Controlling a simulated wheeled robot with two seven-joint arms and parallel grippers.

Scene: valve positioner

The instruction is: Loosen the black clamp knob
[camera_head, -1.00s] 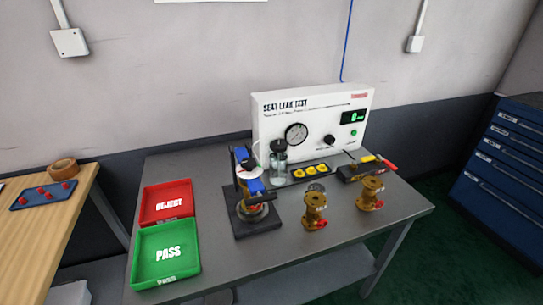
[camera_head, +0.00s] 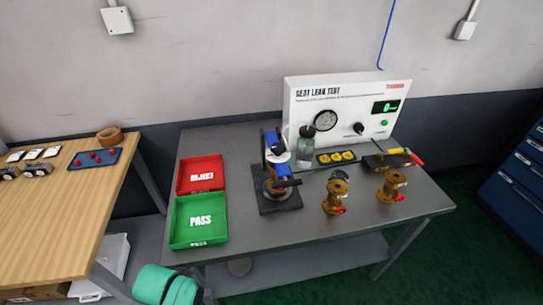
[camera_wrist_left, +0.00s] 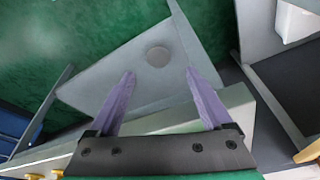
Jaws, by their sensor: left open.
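The clamp fixture (camera_head: 276,170) stands on the grey table, with a dark base plate, a black upright, blue parts and a brass piece low in it. A short black bar-like part (camera_head: 287,183) sticks out at its front right; I cannot tell whether this is the clamp knob. My left gripper (camera_wrist_left: 160,73) shows in the left wrist view with two purple fingers spread apart and nothing between them. It faces the table's lower shelf (camera_wrist_left: 125,82), away from the fixture. In the head view the left gripper is out of sight. My right gripper is not seen.
A red REJECT tray (camera_head: 180,178) and a green PASS tray (camera_head: 178,225) lie left of the fixture. Two brass valves (camera_head: 337,197) (camera_head: 392,185) stand to its right. The test panel (camera_head: 296,107) and a glass jar (camera_head: 305,153) stand behind. The table's front strip is clear.

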